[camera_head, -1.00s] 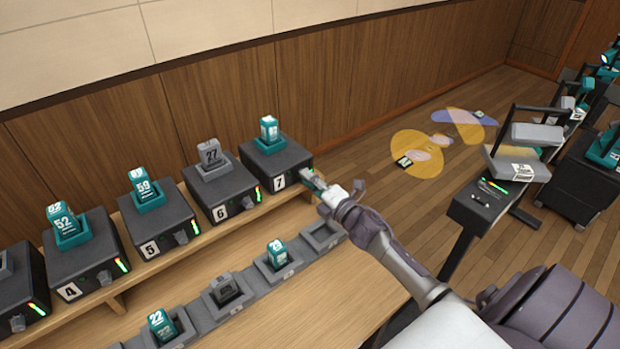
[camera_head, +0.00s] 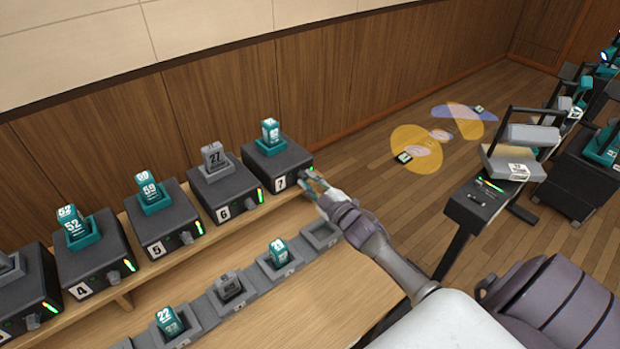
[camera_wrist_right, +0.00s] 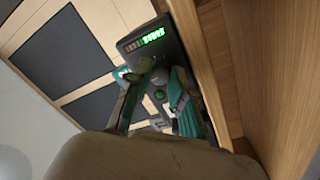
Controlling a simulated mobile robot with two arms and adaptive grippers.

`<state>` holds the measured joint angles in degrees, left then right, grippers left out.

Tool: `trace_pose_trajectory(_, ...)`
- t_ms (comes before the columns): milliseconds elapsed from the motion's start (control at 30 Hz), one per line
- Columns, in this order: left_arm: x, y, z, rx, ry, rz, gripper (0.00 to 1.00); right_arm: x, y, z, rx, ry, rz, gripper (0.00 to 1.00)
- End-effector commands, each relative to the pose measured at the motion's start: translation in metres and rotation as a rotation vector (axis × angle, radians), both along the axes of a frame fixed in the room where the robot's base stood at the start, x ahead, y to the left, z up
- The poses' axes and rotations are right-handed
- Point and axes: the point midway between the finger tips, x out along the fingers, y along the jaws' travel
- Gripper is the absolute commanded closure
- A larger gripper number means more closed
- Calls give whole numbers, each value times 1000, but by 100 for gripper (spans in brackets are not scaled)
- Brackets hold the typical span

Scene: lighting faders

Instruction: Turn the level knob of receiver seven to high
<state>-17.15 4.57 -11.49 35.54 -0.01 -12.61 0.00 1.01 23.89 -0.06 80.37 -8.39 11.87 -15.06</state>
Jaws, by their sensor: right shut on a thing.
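Receiver seven (camera_head: 276,162) is a dark box at the right end of the shelf, with a "7" label on its front and a teal pack numbered on top. My right gripper (camera_head: 311,181) is at its front face, to the right of the label, shut on the level knob, which its fingers hide in the head view. In the right wrist view the fingers (camera_wrist_right: 158,100) reach to the front of receiver seven (camera_wrist_right: 133,40), around the knob's place. Its level bar (camera_wrist_right: 152,38) there has several lit green segments and dim reddish ones. My left gripper is not in view.
Receiver six (camera_head: 224,186), receiver five (camera_head: 165,218) and receiver four (camera_head: 92,258) stand to the left on the wooden shelf. A row of grey holders with packs (camera_head: 230,288) lies in front. A dark stand (camera_head: 480,200) is at right.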

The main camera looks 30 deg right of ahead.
Motion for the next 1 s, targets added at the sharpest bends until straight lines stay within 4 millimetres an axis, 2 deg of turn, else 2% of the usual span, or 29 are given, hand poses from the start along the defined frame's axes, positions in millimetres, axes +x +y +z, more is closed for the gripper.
trace_pose_trajectory(400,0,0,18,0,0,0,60,-1,1,0,395,36,-2,100)
trace_pose_trajectory(1000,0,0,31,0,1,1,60,-1,2,-1,963,81,-2,100)
